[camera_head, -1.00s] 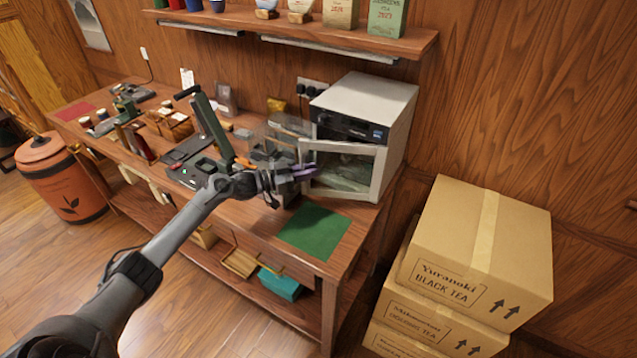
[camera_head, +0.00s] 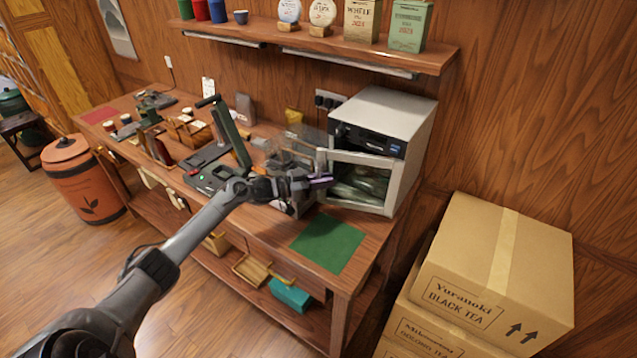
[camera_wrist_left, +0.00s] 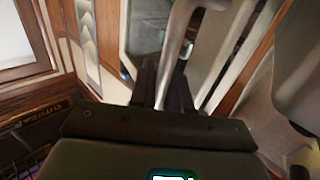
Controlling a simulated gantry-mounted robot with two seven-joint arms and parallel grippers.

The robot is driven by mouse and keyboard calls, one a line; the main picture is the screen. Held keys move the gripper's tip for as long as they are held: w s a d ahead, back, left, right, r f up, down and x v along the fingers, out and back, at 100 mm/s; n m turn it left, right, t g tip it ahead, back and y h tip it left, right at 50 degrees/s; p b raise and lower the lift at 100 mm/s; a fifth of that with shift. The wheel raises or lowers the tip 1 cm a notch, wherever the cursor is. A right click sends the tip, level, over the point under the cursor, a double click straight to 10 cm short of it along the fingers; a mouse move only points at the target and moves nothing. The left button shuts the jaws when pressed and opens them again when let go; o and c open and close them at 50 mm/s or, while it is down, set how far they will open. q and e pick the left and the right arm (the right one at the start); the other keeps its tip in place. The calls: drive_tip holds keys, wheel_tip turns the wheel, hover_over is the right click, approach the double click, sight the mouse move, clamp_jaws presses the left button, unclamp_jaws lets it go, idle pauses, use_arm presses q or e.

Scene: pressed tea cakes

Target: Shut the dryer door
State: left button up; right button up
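The dryer (camera_head: 412,112) is a white box at the right end of the bench. Its windowed door (camera_head: 375,207) stands ajar, with its left edge out from the body. My left gripper (camera_head: 326,181) is at the door's left edge, around mid-height. In the left wrist view, its two dark fingers (camera_wrist_left: 166,88) are close together with a narrow gap. A pale upright bar (camera_wrist_left: 176,45) runs down to that gap. I cannot tell whether the fingers grip it. My right gripper is out of view.
A green mat (camera_head: 328,242) lies in front of the dryer. Tools and a clear-walled device stand left of it, near my left arm. Stacked cartons (camera_head: 497,265) stand on the right. A shelf (camera_head: 330,45) with tins hangs above.

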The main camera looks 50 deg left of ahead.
use_arm(q)
drive_tip(key=shift+a+f+y, duration=0.3)
drive_tip(key=shift+a+f, duration=0.1)
drive_tip(key=shift+a, duration=0.05)
drive_tip(key=shift+s+r, duration=0.15)
drive_tip(key=shift+s, duration=0.35)
drive_tip(key=p+v, duration=0.1)
drive_tip(key=v, duration=0.8)
drive_tip(key=shift+s, duration=0.35)
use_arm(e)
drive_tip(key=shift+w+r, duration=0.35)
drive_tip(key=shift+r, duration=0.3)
use_arm(q)
drive_tip(key=shift+r, duration=0.1)
